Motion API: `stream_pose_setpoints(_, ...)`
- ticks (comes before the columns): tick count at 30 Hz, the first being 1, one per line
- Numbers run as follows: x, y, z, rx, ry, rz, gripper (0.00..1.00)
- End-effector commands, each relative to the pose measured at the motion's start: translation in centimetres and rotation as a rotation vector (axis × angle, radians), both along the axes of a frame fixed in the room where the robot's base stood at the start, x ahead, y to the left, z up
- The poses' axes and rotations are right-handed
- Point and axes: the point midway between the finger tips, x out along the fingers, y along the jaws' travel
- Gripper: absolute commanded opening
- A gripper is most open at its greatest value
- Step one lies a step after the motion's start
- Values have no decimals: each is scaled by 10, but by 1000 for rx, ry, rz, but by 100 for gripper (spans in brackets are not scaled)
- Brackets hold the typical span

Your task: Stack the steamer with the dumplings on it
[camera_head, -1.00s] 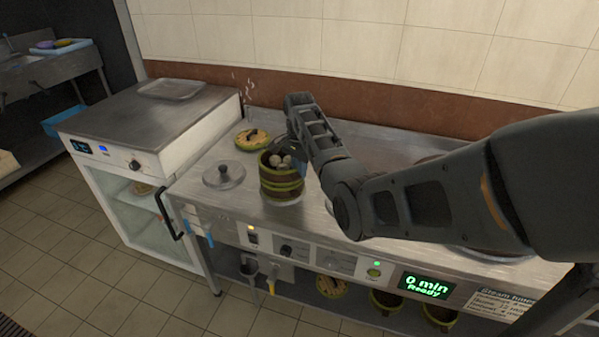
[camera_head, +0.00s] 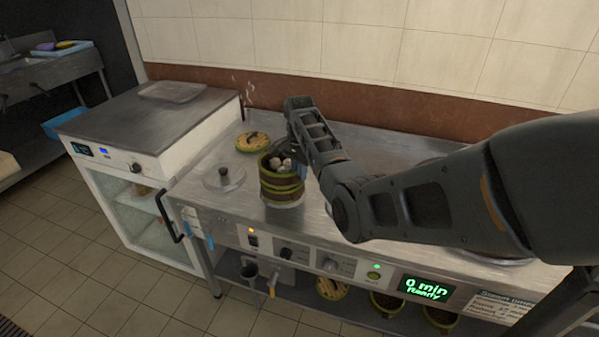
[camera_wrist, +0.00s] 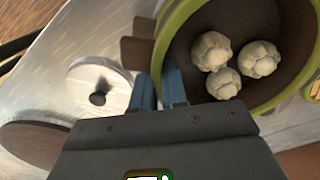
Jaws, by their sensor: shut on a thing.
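A stack of round green-and-brown steamers (camera_head: 281,188) stands on the steel counter, left of my arm. Its top steamer holds three pale dumplings, which show clearly in the wrist view (camera_wrist: 229,84). The top steamer's green rim (camera_wrist: 178,27) fills the upper right of the wrist view. My gripper (camera_wrist: 172,88) has its blue fingers at the near left wall of that steamer and is shut on it. In the head view my gripper (camera_head: 298,165) is partly hidden by my own arm. I cannot tell whether the top steamer rests fully on the one below.
A steamer lid (camera_head: 252,141) lies behind the stack. A metal lid with a dark knob (camera_head: 224,178) lies to its left. A glass-fronted cabinet (camera_head: 140,170) adjoins the counter at left. A display (camera_head: 427,288) reads "0 min Ready". Several steamer items sit on the shelf below.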

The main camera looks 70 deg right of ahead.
Motion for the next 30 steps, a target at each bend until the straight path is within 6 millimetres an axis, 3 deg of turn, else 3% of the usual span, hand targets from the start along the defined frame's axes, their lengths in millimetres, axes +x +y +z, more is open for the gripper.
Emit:
stream_pose_setpoints(17,0,0,-7,0,-1,0,0)
stream_pose_setpoints(18,0,0,-7,0,-1,0,14)
stream_pose_setpoints(21,0,0,-7,0,-1,0,23)
stream_pose_setpoints(30,0,0,-3,1,0,0,23)
